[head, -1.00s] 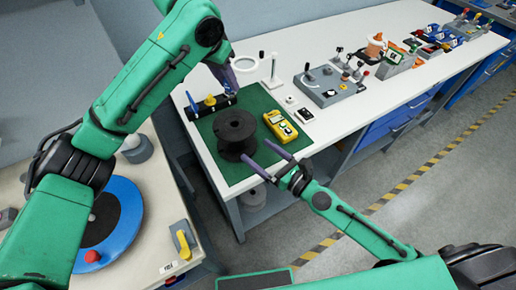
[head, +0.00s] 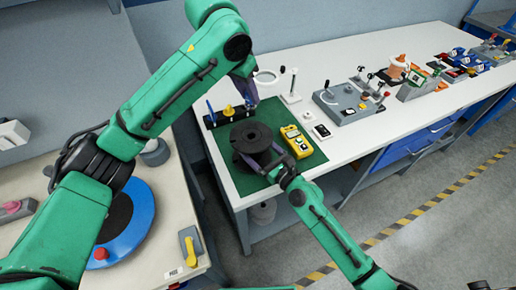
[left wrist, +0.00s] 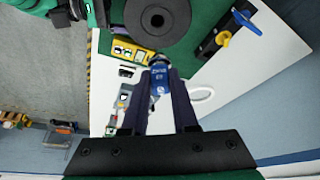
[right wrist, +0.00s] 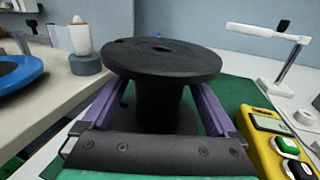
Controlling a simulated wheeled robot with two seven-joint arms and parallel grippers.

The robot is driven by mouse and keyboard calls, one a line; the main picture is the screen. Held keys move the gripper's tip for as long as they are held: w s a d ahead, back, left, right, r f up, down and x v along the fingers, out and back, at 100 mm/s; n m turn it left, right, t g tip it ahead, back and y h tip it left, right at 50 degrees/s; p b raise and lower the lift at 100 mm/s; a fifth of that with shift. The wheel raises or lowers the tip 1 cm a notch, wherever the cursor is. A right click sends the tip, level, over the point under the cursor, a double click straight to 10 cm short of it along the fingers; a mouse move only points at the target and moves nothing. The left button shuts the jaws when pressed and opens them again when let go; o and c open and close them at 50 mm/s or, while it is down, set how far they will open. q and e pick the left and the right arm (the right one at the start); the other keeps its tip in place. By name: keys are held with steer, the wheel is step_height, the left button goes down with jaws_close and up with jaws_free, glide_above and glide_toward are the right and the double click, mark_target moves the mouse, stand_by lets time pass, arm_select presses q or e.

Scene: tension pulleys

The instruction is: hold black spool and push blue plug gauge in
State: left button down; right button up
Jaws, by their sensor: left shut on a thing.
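The black spool (head: 252,138) stands upright on the green mat (head: 308,161). My right gripper (head: 264,164) reaches in from the front, its fingers spread on either side of the spool's core, under the top flange. In the right wrist view, the spool (right wrist: 163,62) fills the space between the fingers (right wrist: 163,105), and contact with the core is unclear. My left gripper (head: 249,97) is above the mat's back edge, behind the spool. In the left wrist view, it is shut on the blue plug gauge (left wrist: 160,80), apart from the spool (left wrist: 158,18).
A black rack (head: 222,118) with blue and yellow gauges stands behind the spool. A yellow meter (head: 297,142) lies on the mat to its right. A ring stand (head: 291,97) and grey control box (head: 348,102) are farther right.

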steer(key=c, duration=1.2)
arm_select(q)
step_height(320, 180, down, 9)
steer(key=m, duration=0.1)
steer(key=shift+a+h, duration=0.15)
steer(key=shift+h, duration=0.15)
steer(key=shift+f, duration=0.1)
stand_by(0.6)
